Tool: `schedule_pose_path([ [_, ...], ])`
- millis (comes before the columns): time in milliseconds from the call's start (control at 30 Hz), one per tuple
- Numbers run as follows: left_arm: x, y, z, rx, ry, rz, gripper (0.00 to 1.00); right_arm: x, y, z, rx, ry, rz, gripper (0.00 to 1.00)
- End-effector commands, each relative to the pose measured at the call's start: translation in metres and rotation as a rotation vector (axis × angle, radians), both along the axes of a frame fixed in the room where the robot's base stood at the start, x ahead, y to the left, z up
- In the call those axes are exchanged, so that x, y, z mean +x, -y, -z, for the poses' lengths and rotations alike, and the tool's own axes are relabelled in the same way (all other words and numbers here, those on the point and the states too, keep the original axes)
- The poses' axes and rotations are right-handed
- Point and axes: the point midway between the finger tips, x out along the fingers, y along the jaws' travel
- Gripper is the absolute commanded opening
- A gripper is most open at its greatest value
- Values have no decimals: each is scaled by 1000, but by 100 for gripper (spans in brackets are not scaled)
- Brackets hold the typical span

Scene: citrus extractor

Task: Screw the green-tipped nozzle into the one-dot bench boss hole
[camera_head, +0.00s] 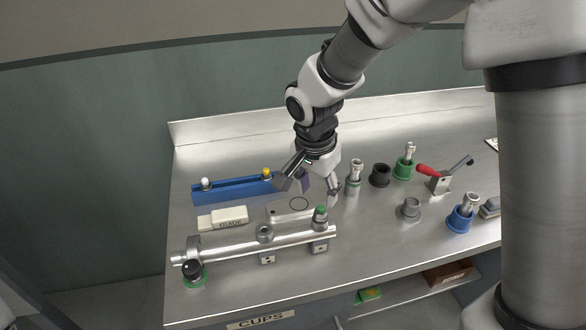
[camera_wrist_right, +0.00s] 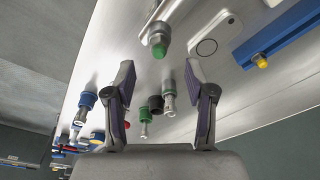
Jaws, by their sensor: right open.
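The green-tipped nozzle (camera_head: 320,212) stands upright at the right boss of the silver bench rail; I cannot tell how deep it sits. Its green tip also shows at the top of the right wrist view (camera_wrist_right: 158,46). A second boss (camera_head: 265,232) with an open top is further left on the rail. Small marked plates (camera_head: 267,260) hang below the bosses, but their dots are too small to count. My right gripper (camera_head: 309,187) is open and empty, above and behind the nozzle, its fingers apart in the right wrist view (camera_wrist_right: 162,92). My left gripper is not in view.
A blue rack (camera_head: 225,191) with white and yellow knobs and a white GUIDE block (camera_head: 228,217) lie left.

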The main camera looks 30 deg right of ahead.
Motion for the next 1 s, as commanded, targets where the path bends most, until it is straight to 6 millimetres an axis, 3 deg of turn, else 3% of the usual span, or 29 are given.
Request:
schedule_pose_path([
  [133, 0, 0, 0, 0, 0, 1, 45, -1, 4, -2, -9, 2, 33, 55],
  [500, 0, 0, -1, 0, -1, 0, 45, 3, 12, 60, -8, 1, 31, 55],
  [833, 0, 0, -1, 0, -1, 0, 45, 4, 13, 68, -7, 4, 30, 55],
  [1000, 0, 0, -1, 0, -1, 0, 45, 4, 13, 68, -7, 4, 29, 0],
])
